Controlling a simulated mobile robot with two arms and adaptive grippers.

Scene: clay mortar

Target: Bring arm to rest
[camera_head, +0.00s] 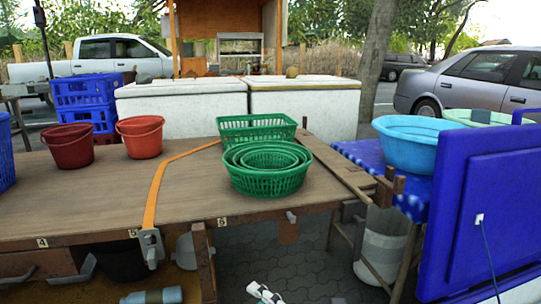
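The wooden table (95,190) fills the left and middle of the view. A pale blue-grey rounded piece (150,296) also shows at the bottom edge, below the table front, and is likewise unclear.
Green baskets (268,180) stand on the table, with red buckets (143,136) at its back left. An orange strap (158,185) crosses the top. A blue basin (408,145) and blue panel (485,220) stand right. The table's left front is clear.

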